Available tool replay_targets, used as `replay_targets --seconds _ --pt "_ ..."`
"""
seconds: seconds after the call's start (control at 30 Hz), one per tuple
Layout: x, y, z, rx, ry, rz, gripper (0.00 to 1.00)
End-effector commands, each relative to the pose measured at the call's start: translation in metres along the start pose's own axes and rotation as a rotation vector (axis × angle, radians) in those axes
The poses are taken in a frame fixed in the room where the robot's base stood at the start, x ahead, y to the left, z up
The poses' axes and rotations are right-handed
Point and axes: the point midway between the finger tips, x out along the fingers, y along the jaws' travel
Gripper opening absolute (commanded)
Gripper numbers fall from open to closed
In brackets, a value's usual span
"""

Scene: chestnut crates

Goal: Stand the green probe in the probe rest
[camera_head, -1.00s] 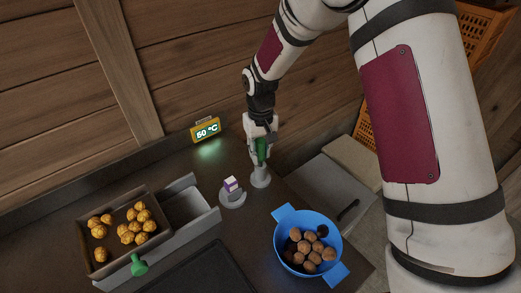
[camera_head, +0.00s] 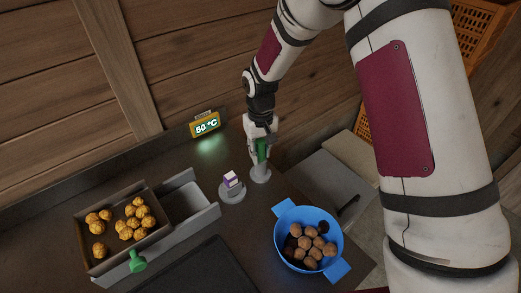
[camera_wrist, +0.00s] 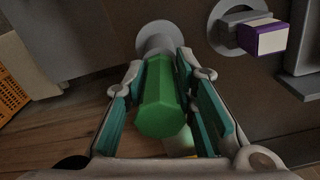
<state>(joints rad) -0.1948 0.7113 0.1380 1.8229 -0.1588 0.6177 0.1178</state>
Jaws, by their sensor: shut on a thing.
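The green probe (camera_head: 262,149) is held upright in my gripper (camera_head: 259,152). Its faceted green handle (camera_wrist: 162,98) fills the middle of the wrist view, with the teal finger pads on either side of it. The gripper is shut on this handle. The grey probe rest (camera_head: 260,174), with a round base, is directly under the gripper; its base (camera_wrist: 155,37) also shows beyond the handle in the wrist view. The handle and fingers hide the probe's lower end, so I cannot tell whether it is seated in the rest.
A small round stand (camera_head: 231,193) with a purple-and-white block (camera_head: 231,180) is just left of the rest. A blue pot (camera_head: 279,235) of chestnuts is in front. A crate (camera_head: 165,235) of golden pieces, a green knob (camera_head: 137,262) and a 50 °C display (camera_head: 204,124) are left.

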Motion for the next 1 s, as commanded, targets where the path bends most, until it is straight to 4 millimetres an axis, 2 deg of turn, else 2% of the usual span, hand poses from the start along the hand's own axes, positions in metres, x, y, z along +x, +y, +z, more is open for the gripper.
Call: replay_targets --seconds 0.27,0.3,0.37,0.4,0.77,0.87,1.0 --pt "0.007 0.0 0.0 0.0 -0.001 0.0 0.0" --pt "0.006 0.0 0.0 0.0 -0.001 0.0 0.32" --pt "0.006 0.0 0.0 0.0 0.0 0.0 0.45" --pt "0.006 0.0 0.0 0.0 0.0 0.0 0.48" --pt "0.002 0.0 0.0 0.0 0.001 0.0 0.48" --pt "-0.009 0.0 -0.001 0.0 0.003 0.0 0.48" --pt "-0.035 0.0 -0.001 0.002 0.005 0.0 0.48"
